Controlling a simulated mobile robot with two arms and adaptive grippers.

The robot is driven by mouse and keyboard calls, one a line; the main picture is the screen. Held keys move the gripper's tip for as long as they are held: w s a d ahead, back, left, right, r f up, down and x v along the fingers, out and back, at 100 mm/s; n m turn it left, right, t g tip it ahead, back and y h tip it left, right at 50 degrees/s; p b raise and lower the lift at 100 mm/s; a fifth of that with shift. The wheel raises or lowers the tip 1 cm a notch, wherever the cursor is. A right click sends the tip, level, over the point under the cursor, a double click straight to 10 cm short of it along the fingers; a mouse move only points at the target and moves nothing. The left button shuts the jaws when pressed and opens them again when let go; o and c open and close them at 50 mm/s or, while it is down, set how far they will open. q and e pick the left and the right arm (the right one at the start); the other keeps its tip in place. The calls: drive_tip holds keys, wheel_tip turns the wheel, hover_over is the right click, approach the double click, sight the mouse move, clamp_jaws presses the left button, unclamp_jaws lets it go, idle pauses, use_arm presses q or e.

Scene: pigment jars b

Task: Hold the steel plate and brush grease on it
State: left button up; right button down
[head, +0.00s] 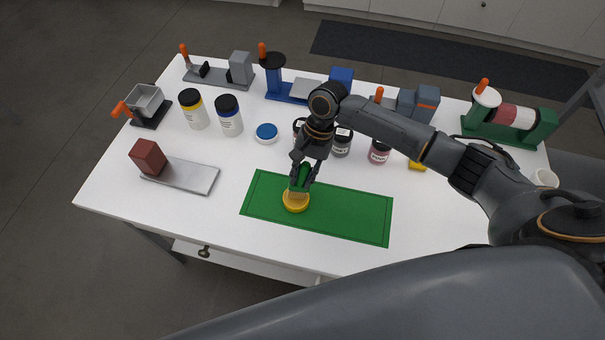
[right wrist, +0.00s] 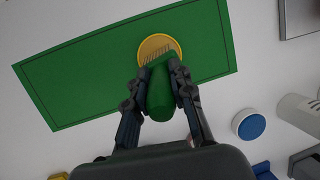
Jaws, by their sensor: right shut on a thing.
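The steel plate (head: 192,177) lies flat at the table's left, with a brown-red block (head: 149,158) at its left end. My right gripper (head: 304,178) is shut on a brush with a green handle (right wrist: 161,97). The brush points down, and its pale bristles (right wrist: 158,56) are at a round yellow dish (head: 296,205). I cannot tell how deep the bristles reach. The dish stands on the green mat (head: 350,212), near its left end, and also shows in the right wrist view (right wrist: 155,42). My left gripper is not in view.
A blue-lidded white tub (head: 267,133) stands behind the mat. White jars with black lids (head: 195,110) (head: 229,116) stand at the back left. Clamps and small jars, such as a red one (head: 379,152), line the back. The table between plate and mat is clear.

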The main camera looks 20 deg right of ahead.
drive_tip(key=shift+s+f+p, duration=0.1)
drive_tip(key=shift+f+p, duration=0.05)
drive_tip(key=shift+p, duration=0.3)
idle(1.6)
wheel_tip(320, 180, up, 7)
drive_tip(key=p, duration=0.9)
idle(0.4)
idle(0.4)
